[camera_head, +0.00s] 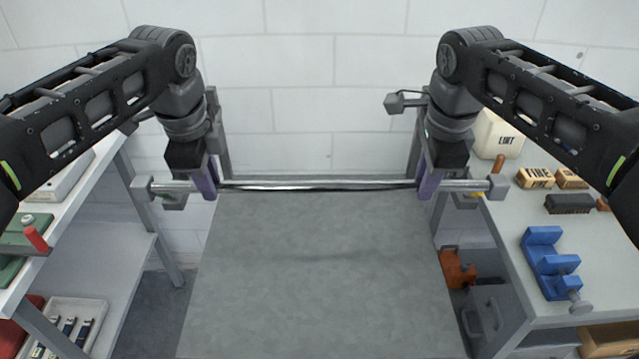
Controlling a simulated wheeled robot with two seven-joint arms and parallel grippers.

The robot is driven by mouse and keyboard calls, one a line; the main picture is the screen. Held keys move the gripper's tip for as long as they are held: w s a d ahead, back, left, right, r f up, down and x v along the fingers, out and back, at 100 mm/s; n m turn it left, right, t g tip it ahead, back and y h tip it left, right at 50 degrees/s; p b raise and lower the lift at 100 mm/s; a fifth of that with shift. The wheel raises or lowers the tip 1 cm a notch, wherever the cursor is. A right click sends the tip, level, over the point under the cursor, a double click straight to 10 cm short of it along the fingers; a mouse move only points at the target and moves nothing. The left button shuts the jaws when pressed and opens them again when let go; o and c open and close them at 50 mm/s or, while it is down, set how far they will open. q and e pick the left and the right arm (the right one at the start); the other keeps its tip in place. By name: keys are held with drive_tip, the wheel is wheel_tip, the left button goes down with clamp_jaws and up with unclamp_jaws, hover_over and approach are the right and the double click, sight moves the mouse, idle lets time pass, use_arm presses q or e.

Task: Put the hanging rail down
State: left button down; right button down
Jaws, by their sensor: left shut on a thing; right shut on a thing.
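The hanging rail (318,185) is a thin shiny metal bar with grey blocks at both ends. It lies level across the middle of the view. My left gripper (206,180), with purple finger pads, is shut on the rail near its left end. My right gripper (431,178) is shut on it near its right end. The fingers hide the parts of the rail they hold. A grey mottled surface (325,270) spreads below and in front of the rail. I cannot tell whether the rail touches it.
Grey uprights, partly hidden, stand behind both grippers; a knob (394,103) sticks out on the right one. On the right bench (510,222) are a LINT box (498,138), a FINE block (535,178), a brush (570,203) and a blue vise (548,263). A shelf unit (95,240) stands left.

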use_arm(q)
drive_tip(key=shift+w, duration=0.1)
use_arm(e)
drive_tip(key=shift+w, duration=0.15)
